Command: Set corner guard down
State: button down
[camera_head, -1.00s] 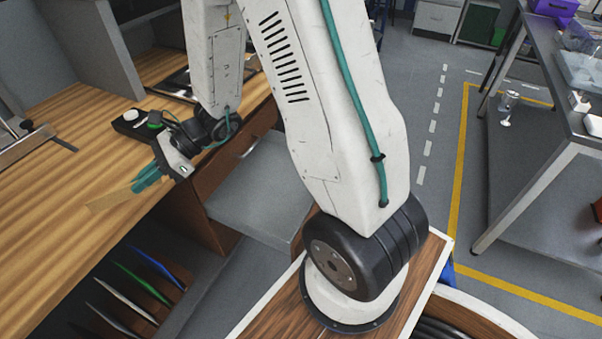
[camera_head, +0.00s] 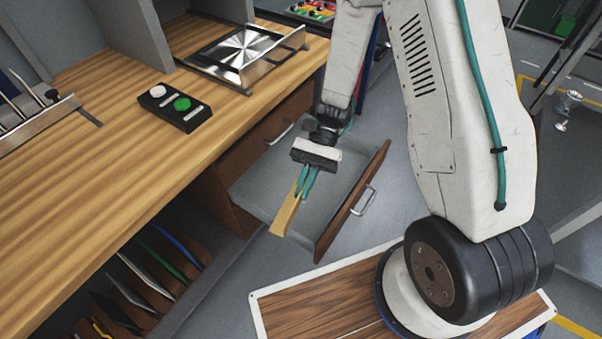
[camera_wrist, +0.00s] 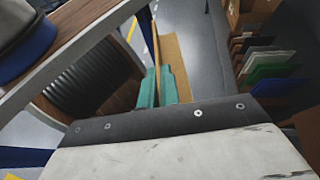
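The corner guard is a long tan strip (camera_head: 287,215). It also shows in the wrist view (camera_wrist: 177,62), where two faces meet at an edge. My gripper (camera_head: 306,186) has teal fingers shut on one end of it, with one finger on each side in the wrist view (camera_wrist: 157,88). The guard hangs tilted from the fingers, its free end pointing down toward the lower left. In the head view it appears over the front part of an open, empty grey drawer (camera_head: 262,190). Its height above the drawer floor is hard to tell.
The drawer's brown front (camera_head: 352,203) has a metal handle. The wooden bench (camera_head: 90,165) carries a black button box (camera_head: 175,106) and a metal fixture with a round disc (camera_head: 240,52). Coloured sheets (camera_head: 165,260) stand in slots below.

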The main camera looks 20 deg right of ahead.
jog(key=s+d+f+n+g+h, duration=0.3)
jog(key=d+f+n+g+h, duration=0.15)
jog(key=d+n+h, duration=0.45)
jog(key=w+d+f+n+t+h, duration=0.55)
jog(key=d+n+h, duration=0.2)
jog(key=h, duration=0.25)
jog(key=w+f+n+t+h, duration=0.4)
jog(key=w+f+n+t, duration=0.1)
jog(key=w+n+t, duration=0.7)
jog(key=w+a+f+n+t+y, duration=0.1)
jog(key=w+a+f, duration=0.1)
jog(key=f, duration=0.1)
jog(key=w+a+f+n+t+y, duration=0.1)
jog(key=w+a+f+n+t, duration=0.1)
jog(key=w+f, duration=0.1)
jog(key=w+a+f+n+t, duration=0.2)
jog(key=w+a+f, duration=0.1)
jog(key=shift+w+f+y, duration=0.25)
jog(key=shift+y, duration=0.15)
jog(key=shift+f, duration=2.45)
